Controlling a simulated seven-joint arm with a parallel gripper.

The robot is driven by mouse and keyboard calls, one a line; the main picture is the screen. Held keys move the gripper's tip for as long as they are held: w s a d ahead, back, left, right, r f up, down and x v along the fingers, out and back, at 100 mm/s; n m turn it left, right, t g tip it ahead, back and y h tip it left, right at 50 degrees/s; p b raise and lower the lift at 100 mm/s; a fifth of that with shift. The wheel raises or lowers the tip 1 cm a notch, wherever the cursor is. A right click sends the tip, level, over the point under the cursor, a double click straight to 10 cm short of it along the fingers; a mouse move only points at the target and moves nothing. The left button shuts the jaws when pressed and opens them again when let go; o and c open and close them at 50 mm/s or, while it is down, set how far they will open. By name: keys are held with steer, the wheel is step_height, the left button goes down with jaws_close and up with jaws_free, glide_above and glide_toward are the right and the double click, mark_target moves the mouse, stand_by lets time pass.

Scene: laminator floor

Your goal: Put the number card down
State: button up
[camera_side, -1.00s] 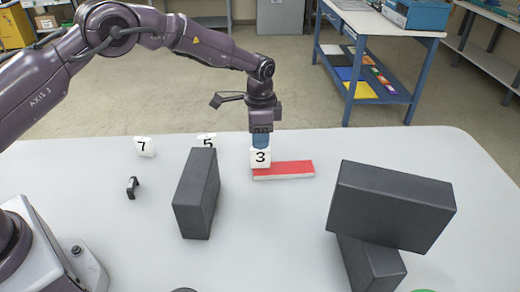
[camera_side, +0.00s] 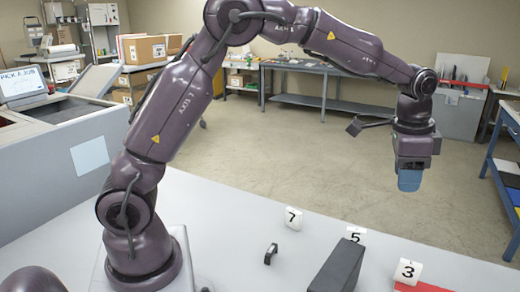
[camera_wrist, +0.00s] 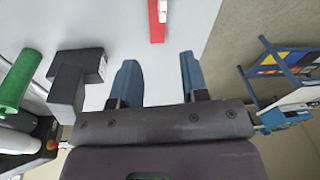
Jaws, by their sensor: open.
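The white number card 3 (camera_side: 408,271) stands at the left end of the red strip (camera_side: 418,288), near the lower right of the side view. Most of the strip is cut off there. In the wrist view the red strip (camera_wrist: 156,28) runs to the top edge, with a small white piece on it, probably the card. My gripper (camera_side: 409,181) is well above the card and apart from it. Its blue fingers (camera_wrist: 158,75) are spread wide in the wrist view, with nothing between them.
Card 7 (camera_side: 293,218) and card 5 (camera_side: 355,234) stand to the left on the white table. A dark block (camera_side: 338,270) is in front of card 5. A small black clip (camera_side: 271,254) is near card 7. The wrist view shows a green cylinder (camera_wrist: 16,80).

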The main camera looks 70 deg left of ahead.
steer(key=s+a+r+n+t, duration=0.1)
steer(key=s+a+r+n, duration=0.1)
steer(key=s+r, duration=0.45)
steer(key=s+a+n+t, duration=0.2)
steer(key=s+n+t, duration=0.1)
steer(key=s, duration=1.8)
steer(key=shift+s+n, duration=0.3)
steer(key=shift+n, duration=0.5)
